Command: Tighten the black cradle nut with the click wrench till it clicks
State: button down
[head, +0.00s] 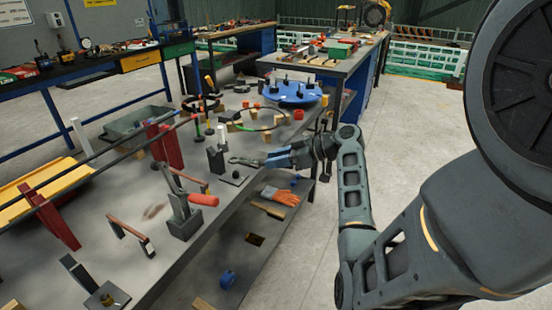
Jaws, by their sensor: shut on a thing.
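My gripper (272,158) reaches in from the right over the front edge of the grey bench. It is shut on a grey tool that I take to be the click wrench (246,161). The wrench lies about level and its head points left. Below the head is a small dark base plate (233,178) with a short post on it. A dark upright block (215,160) stands just left of it. The black cradle nut is too small to make out, and I cannot tell whether the wrench head touches it.
A clamp with a red-orange handle (203,200) stands in front on the grey bench (160,225). Dark bars rest on red stands (166,146) to the left. A blue round plate (293,92) and a ring (253,119) lie behind. Orange gloves (281,196) lie on the lower shelf.

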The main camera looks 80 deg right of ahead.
jog(key=shift+f+b, duration=1.05)
jog(key=shift+f, duration=0.5)
jog(key=shift+f+b, duration=1.1)
jog(key=shift+b, duration=0.1)
dwell(0.3)
jog(key=w+a+m+g+h+p, duration=0.1)
jog(key=a+m+h+p, duration=0.3)
jog(key=a+m+h, duration=0.2)
jog(key=shift+w+a+h+p, duration=0.3)
jog(key=shift+h+p, duration=0.05)
jog(key=shift+h, duration=0.15)
dwell(1.1)
jog(key=shift+a+g, duration=0.15)
jog(key=shift+g, duration=0.15)
jog(key=shift+w+a+m+h+p, duration=0.25)
jog(key=shift+m+h+p, duration=0.25)
jog(key=shift+p, duration=0.15)
jog(key=shift+s+d+f+b, duration=0.15)
jog(key=shift+d+b, duration=0.1)
jog(key=shift+b, duration=0.3)
